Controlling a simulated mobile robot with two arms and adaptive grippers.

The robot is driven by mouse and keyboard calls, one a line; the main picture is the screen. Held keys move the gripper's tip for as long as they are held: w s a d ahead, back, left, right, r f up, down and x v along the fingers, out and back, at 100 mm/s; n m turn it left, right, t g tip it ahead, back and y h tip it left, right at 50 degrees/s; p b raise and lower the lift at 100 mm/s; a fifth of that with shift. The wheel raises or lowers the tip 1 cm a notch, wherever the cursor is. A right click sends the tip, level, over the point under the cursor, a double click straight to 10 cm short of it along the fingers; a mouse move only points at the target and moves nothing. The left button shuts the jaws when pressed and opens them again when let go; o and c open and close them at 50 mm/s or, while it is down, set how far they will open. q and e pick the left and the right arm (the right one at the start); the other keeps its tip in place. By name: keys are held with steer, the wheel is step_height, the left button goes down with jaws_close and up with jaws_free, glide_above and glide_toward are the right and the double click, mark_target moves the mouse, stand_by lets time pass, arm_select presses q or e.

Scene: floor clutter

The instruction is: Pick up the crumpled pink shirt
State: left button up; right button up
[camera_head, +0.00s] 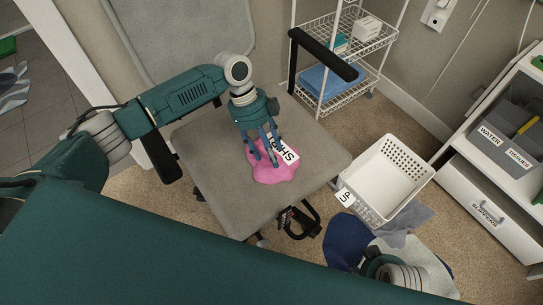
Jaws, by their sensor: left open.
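The crumpled pink shirt (270,172) lies in a small heap on the seat of a grey chair (318,160). A white label with black letters stands at it, partly covered by my fingers. My left gripper (264,158) points down over the shirt with its fingers apart. The fingertips are at or just above the cloth; I cannot tell whether they touch it. Part of my right arm (400,275) shows at the bottom right, and its fingertips are not visible.
A white basket (385,178) labelled "UP" stands on the carpet right of the chair. Dark blue and grey cloths (347,240) lie near my right arm. A wire rack (345,75) and a white shelf unit (490,185) stand behind. The chair's black armrests (325,55) flank the seat.

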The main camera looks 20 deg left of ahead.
stand_by(0.3)
arm_select(q)
steer(key=shift+f, duration=0.1)
steer(key=c, duration=0.3)
jaws_close()
